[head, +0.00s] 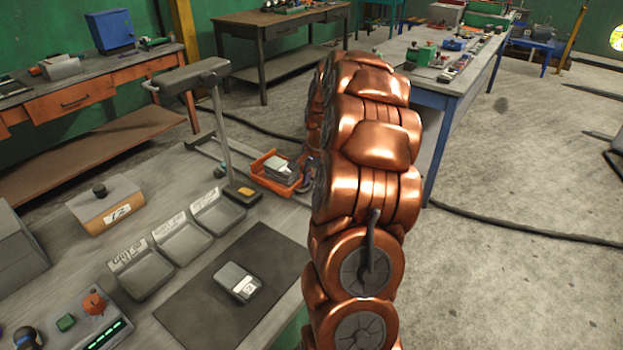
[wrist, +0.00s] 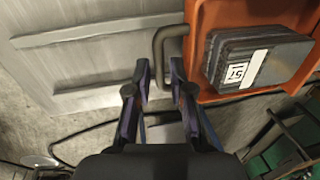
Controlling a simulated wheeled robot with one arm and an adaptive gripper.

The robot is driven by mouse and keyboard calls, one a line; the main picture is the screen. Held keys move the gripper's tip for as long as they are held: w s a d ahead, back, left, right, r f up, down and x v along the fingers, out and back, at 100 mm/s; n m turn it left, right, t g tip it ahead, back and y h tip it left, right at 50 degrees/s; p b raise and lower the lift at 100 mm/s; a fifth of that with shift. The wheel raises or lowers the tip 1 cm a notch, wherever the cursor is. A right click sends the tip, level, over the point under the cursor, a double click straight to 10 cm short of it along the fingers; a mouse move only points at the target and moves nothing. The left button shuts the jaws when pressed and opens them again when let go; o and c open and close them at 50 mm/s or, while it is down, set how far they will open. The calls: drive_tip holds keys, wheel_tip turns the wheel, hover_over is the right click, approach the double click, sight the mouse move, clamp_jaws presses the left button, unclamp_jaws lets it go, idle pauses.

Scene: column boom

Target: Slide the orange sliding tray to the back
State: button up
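The orange sliding tray (head: 257,166) stands at the far right edge of the workbench in the head view, partly hidden by my arm. In the wrist view the orange tray (wrist: 220,12) fills the upper right. A dark case with a white label (wrist: 262,62) lies in it. A grey bent handle (wrist: 159,50) sticks out from the tray's left side. My gripper (wrist: 162,75) has its two fingers apart, one on each side of the handle's bar. I cannot tell whether either finger touches it.
The workbench holds several grey bins (head: 147,272), a dark mat (head: 195,312) with a small grey device (head: 237,282), a labelled box (head: 106,207) and a lamp-like post (head: 222,130). Another table (head: 455,82) stands behind my arm. Cables lie on the floor.

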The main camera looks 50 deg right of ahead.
drive_tip(key=shift+c, duration=0.4)
clamp_jaws()
